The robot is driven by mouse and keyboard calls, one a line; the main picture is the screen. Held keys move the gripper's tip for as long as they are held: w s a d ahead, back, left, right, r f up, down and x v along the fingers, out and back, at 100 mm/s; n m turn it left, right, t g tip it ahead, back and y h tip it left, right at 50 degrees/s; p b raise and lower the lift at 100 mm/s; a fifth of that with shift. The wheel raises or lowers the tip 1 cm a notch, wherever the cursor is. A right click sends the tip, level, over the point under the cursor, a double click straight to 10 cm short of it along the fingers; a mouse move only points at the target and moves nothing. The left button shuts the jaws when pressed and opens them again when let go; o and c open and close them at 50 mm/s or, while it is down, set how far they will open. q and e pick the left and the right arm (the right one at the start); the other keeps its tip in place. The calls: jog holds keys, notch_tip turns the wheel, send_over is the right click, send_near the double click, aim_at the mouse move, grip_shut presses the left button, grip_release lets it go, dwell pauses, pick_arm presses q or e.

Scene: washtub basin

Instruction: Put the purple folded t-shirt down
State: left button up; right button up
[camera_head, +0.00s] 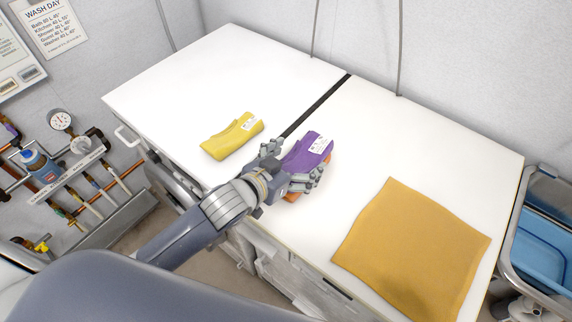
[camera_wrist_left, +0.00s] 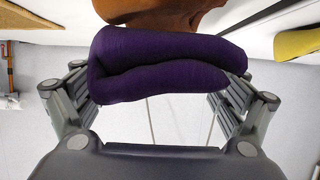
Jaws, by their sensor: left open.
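The purple folded t-shirt (camera_head: 307,152) has a white label and sits on top of an orange-brown folded cloth (camera_head: 293,196) near the front edge of the white worktop. In the left wrist view the purple folded t-shirt (camera_wrist_left: 165,65) lies between the spread fingers, with the orange-brown cloth (camera_wrist_left: 160,12) against it. My left gripper (camera_head: 288,166) is open, its fingers on either side of the t-shirt; it also shows in the left wrist view (camera_wrist_left: 158,98). Whether the fingers touch the cloth is unclear. My right gripper is out of view.
A yellow folded cloth (camera_head: 232,136) lies to the left on the white worktop (camera_head: 215,75). A flat mustard cloth (camera_head: 415,250) lies to the right. A blue tub (camera_head: 545,225) stands past the right edge. Pipes and a gauge (camera_head: 60,119) line the left wall. The worktop's back is clear.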

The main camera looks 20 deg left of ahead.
pick_arm(q)
jog(key=v, duration=1.2)
jog(key=shift+f, duration=0.1)
